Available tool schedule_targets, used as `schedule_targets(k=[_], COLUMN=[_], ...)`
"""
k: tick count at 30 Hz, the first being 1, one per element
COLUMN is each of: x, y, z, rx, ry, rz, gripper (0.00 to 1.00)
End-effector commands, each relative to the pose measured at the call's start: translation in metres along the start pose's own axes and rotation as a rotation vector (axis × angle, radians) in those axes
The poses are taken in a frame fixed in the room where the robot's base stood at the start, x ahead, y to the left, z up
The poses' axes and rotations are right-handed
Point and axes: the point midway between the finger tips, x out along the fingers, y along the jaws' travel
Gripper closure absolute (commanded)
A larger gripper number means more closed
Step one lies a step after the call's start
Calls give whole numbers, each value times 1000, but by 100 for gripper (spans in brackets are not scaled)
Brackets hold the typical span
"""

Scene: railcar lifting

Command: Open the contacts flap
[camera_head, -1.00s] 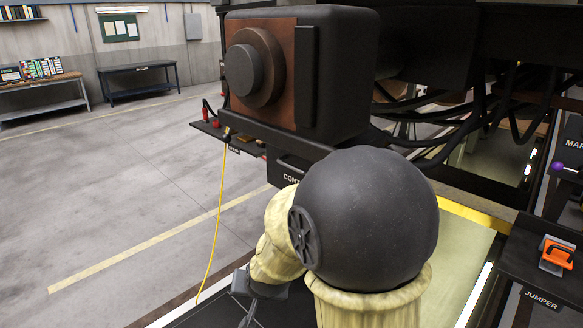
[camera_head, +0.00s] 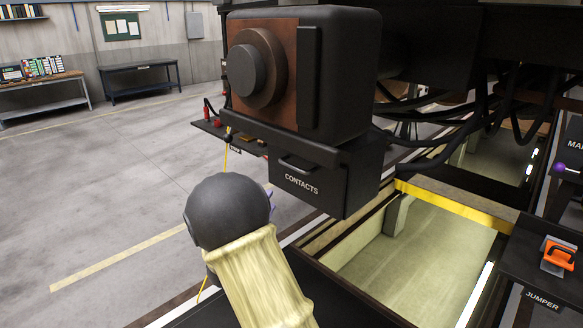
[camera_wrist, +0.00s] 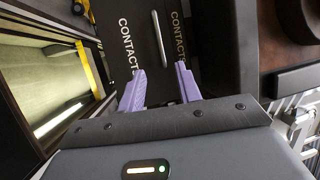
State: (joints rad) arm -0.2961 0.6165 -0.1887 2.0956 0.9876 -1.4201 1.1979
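The contacts flap (camera_head: 312,194) is the black front of a box under the big coupler housing. It is marked CONTACTS, has a bar handle (camera_head: 297,163) near its top edge and looks closed. In the wrist view the flap (camera_wrist: 140,22) lies ahead, with a pale bar, the handle (camera_wrist: 159,35), between two CONTACTS labels. My gripper (camera_wrist: 160,76) is open and empty, its two purple fingers pointing at the flap, apart from the handle. In the head view my arm hides most of the gripper; only a purple bit shows left of the box.
The dark coupler housing (camera_head: 340,75) with its round plug overhangs the box. Black cables (camera_head: 440,150) hang at its right. A narrow shelf (camera_head: 215,128) with small red items and a yellow cord sits left. A lit pit (camera_head: 420,260) lies right. An orange-handled jumper (camera_head: 558,256) is far right.

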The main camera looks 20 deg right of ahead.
Motion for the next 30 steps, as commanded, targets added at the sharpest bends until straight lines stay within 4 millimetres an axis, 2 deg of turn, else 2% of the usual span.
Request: schedule_targets(k=[7,11,17,30], x=[1,8,35,113], y=[0,-1,-3,-3], z=[0,0,0,0], rx=[-2,-3,-6,-5], ry=[-3,-3,-2,-2], rz=[2,3,3,3], gripper=[66,66,66,66])
